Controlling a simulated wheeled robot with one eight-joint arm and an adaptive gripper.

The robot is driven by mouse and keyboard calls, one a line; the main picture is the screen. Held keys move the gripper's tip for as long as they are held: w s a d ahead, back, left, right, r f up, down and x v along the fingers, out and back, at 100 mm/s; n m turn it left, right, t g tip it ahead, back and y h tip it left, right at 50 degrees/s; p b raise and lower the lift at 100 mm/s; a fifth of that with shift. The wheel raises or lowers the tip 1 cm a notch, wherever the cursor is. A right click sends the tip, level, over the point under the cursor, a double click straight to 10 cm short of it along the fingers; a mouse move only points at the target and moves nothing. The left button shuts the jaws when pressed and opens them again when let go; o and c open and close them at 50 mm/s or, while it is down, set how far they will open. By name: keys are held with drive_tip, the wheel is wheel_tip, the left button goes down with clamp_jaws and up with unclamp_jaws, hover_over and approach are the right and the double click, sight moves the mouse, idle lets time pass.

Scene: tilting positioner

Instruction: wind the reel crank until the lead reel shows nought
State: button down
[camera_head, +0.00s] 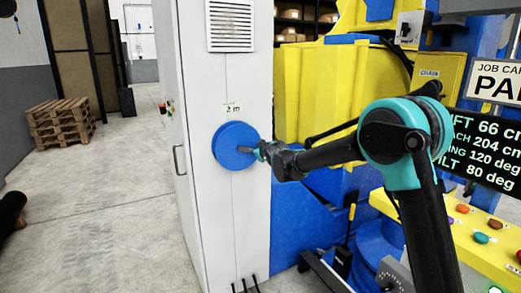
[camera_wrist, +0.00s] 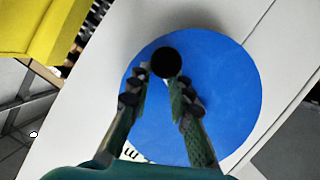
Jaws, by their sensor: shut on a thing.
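The lead reel is a round blue disc (camera_head: 231,147) on the front of a white cabinet. A small label (camera_head: 233,107) above it reads "2 m". In the wrist view the blue disc (camera_wrist: 225,85) fills the middle, and a dark round crank knob (camera_wrist: 166,62) stands out near its upper edge. My gripper (camera_head: 261,152) reaches the right side of the disc from the right. In the wrist view my gripper (camera_wrist: 160,82) has its fingers on either side of the knob and is shut on it. In the head view the knob is hidden by the fingers.
The white cabinet (camera_head: 198,215) has a vent above and a handle at its left. A yellow and blue machine (camera_head: 305,90) stands behind my arm. A black display (camera_head: 485,140) shows lift, reach and tilt figures above a yellow button panel (camera_head: 500,262). Pallets (camera_head: 60,125) stand left; the floor between is clear.

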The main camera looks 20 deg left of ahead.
drive_tip(key=shift+w+d+f, duration=0.25)
drive_tip(key=shift+w+d, duration=0.25)
drive_tip(key=shift+w, duration=0.25)
drive_tip(key=c, duration=1.4)
unclamp_jaws()
drive_tip(key=shift+d, duration=0.15)
drive_tip(key=shift+o, duration=0.5)
drive_tip(key=shift+w+f, duration=0.1)
drive_tip(key=shift+f, duration=0.1)
drive_tip(key=shift+s, duration=0.3)
drive_tip(key=v, duration=1.1)
drive_tip(key=shift+s+r, duration=0.25)
drive_tip(key=shift+s, duration=0.05)
drive_tip(key=shift+c, duration=0.5)
